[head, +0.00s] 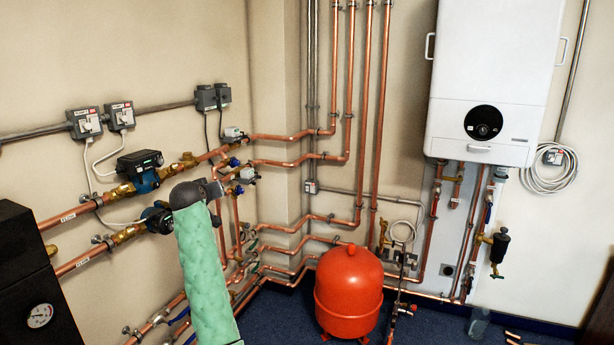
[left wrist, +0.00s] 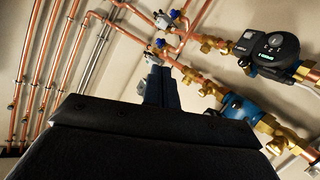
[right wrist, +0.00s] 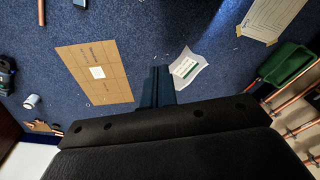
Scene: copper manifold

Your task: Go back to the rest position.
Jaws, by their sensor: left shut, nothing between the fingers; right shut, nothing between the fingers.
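My left arm in its green sleeve (head: 203,270) reaches up from the bottom of the head view. Its dark gripper (head: 216,189) is in front of the copper pipes and small valves at the left wall. In the left wrist view the fingers of my left gripper (left wrist: 157,82) are together and empty, with pipes and valves behind them. My right gripper (right wrist: 158,82) shows only in the right wrist view. Its fingers are together and empty, pointing over the blue carpet. I cannot tell from the picture whether the left fingertips touch a pipe.
Two pumps (head: 143,168) sit on the left pipes. A red tank (head: 348,290) stands on the floor, with a white boiler (head: 495,80) on the right wall. Cardboard (right wrist: 96,72), a paper sheet (right wrist: 187,68) and a green box (right wrist: 287,62) lie around the right gripper's view.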

